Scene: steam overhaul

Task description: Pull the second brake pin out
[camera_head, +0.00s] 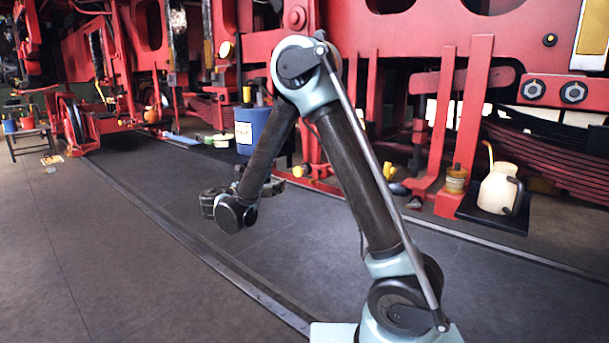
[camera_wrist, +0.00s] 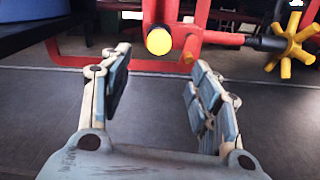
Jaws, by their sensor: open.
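My gripper (camera_wrist: 158,62) is open and empty in the wrist view, its two fingers spread apart. A round yellow end (camera_wrist: 158,41) shows beyond and between the fingertips, in front of a red frame (camera_wrist: 225,38); it may be the brake pin, but I cannot tell which pin it is. No finger appears to touch either. In the head view my gripper (camera_head: 275,184) is low, beside the red locomotive (camera_head: 385,40), and partly hidden by my arm.
A yellow spoked handwheel (camera_wrist: 291,46) is at the right of the wrist view. A blue drum (camera_head: 253,130) stands behind my arm. A cream can (camera_head: 497,188) stands on a black tray (camera_head: 480,212) at right. The grey floor (camera_head: 110,245) at left is clear.

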